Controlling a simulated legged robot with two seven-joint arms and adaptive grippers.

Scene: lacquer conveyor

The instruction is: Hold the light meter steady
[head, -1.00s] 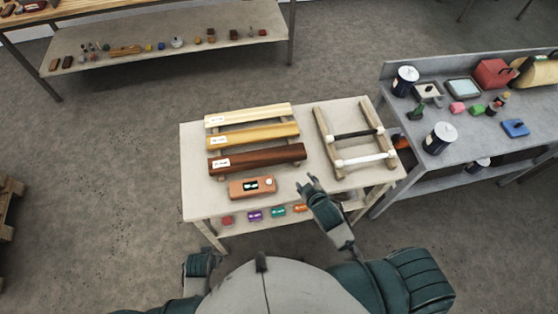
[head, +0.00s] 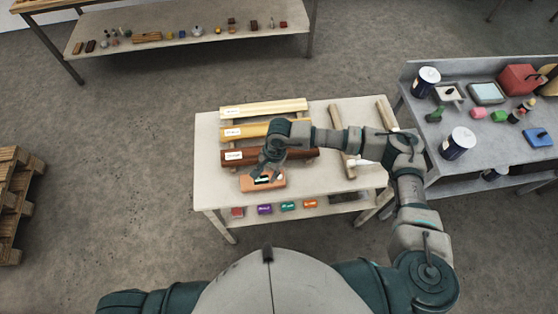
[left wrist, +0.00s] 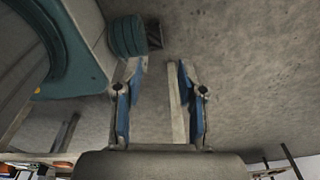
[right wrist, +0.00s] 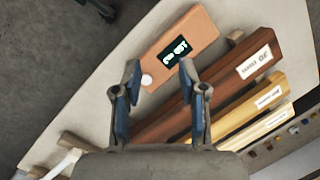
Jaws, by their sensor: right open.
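The light meter, an orange-brown box (head: 276,184) with a dark lit display and a pale round button, lies near the table's front edge. My right gripper (head: 264,172) is above it and partly covers it in the head view. In the right wrist view, my right gripper (right wrist: 159,66) is open with nothing between its fingers; the meter (right wrist: 205,29) lies just beyond the fingertips, display up. I cannot tell whether they touch. In the left wrist view my left gripper (left wrist: 160,66) is open and empty, over the floor; the head view does not show it.
Three labelled wooden bars lie behind the meter: dark brown (head: 236,157), amber (head: 248,130) and pale (head: 265,109). My right arm crosses over a wooden rack (head: 342,124). Coloured blocks (head: 288,206) sit on the lower shelf. A grey bench (head: 417,105) with cans stands at right.

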